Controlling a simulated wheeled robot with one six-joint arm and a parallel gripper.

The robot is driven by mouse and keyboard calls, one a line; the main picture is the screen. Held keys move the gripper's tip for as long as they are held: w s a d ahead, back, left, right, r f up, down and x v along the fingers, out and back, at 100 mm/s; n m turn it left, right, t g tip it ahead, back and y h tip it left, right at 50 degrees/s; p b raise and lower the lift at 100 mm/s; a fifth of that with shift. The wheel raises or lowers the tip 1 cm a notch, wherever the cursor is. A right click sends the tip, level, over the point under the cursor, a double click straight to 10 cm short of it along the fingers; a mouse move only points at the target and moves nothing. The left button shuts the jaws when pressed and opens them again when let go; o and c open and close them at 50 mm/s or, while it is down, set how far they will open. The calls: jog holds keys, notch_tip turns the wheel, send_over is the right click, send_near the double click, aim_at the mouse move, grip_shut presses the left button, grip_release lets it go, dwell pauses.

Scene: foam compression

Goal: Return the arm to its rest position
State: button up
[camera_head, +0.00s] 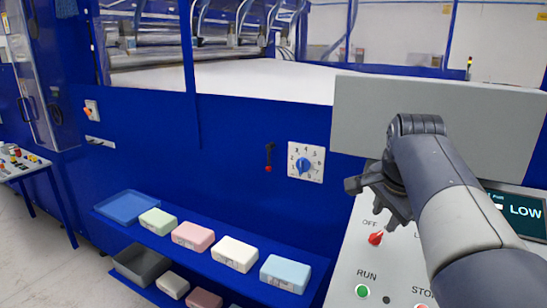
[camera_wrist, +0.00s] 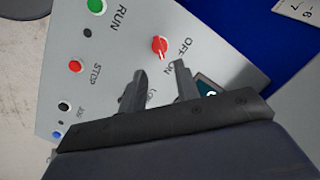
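My gripper (camera_head: 374,196) hangs over the white control panel (camera_head: 342,270) at the right of the head view, with my arm reaching in from the lower right. In the wrist view its two fingers (camera_wrist: 158,84) stand apart with nothing between them. A red rotary switch (camera_head: 376,239) marked OFF sits just below the gripper; in the wrist view this red switch (camera_wrist: 159,46) lies beyond the fingertips, apart from them. A display (camera_head: 519,212) reading LOW is partly hidden behind my arm.
A green RUN button (camera_head: 362,291) and a red STOP button (camera_head: 422,306) are on the panel. A grey box (camera_head: 440,110) stands behind my arm. A blue shelf (camera_head: 182,243) holds several coloured foam blocks. A numbered dial (camera_head: 304,165) and small lever (camera_head: 268,158) are on the blue wall.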

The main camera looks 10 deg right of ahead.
aim_at(377, 234)
jog(key=x, duration=0.8)
jog(key=shift+w, duration=0.1)
jog(key=shift+r, duration=0.1)
